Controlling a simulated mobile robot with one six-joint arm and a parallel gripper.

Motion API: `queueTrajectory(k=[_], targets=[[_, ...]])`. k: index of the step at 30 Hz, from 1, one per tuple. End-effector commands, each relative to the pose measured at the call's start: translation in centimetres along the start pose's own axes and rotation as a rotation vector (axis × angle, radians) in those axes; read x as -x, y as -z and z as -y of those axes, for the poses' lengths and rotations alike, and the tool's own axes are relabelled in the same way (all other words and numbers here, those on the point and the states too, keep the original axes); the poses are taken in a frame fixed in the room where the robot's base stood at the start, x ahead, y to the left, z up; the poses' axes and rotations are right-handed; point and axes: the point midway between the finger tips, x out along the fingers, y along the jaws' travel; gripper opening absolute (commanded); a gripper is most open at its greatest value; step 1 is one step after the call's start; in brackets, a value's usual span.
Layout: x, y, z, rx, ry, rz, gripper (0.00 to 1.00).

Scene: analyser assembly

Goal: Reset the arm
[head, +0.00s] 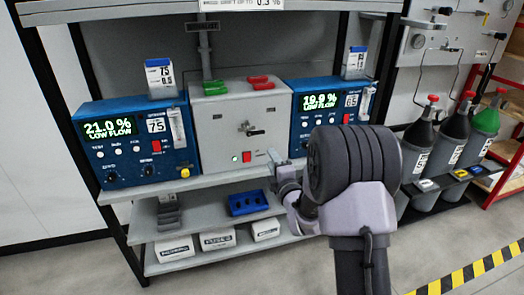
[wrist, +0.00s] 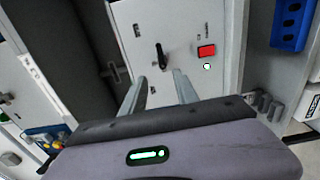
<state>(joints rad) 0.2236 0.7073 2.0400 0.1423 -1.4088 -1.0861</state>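My arm rises at the front of the head view, and its wrist end reaches toward the shelf. In the wrist view my gripper (wrist: 158,78) shows two pale fingers set apart with nothing between them, so it is open and empty. The fingers point at the grey control box (head: 240,118), which has a black lever handle (head: 250,129) and a red switch (head: 246,156). In the wrist view the lever handle (wrist: 161,55) and red switch (wrist: 206,51) lie beyond the fingertips, apparently untouched. In the head view the fingers are small and partly hidden by my wrist.
A blue tray (head: 247,203) sits on the lower shelf. Gas cylinders (head: 453,140) stand right. Open floor (head: 445,245) lies front right.

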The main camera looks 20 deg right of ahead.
Motion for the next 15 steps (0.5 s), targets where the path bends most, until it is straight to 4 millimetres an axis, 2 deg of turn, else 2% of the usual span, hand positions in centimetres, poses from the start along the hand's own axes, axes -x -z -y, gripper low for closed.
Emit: queueTrajectory(k=[2,5,8,9,11,12,14,15], targets=[[0.0,0.0,-0.2,-0.009,0.003,0.003,0.36],[0.8,-0.1,-2.9,-0.149,0.058,0.044,0.36],[4.6,0.5,-7.2,-0.498,0.197,0.157,0.36],[7.3,1.1,-8.5,-0.669,0.266,0.219,0.36],[12.4,2.6,-9.7,-0.923,0.369,0.322,0.36],[16.3,3.9,-10.0,-1.09,0.438,0.398,0.36],[22.3,5.9,-9.9,-1.315,0.535,0.516,0.36],[25.9,7.3,-9.6,-1.442,0.591,0.592,0.36]])
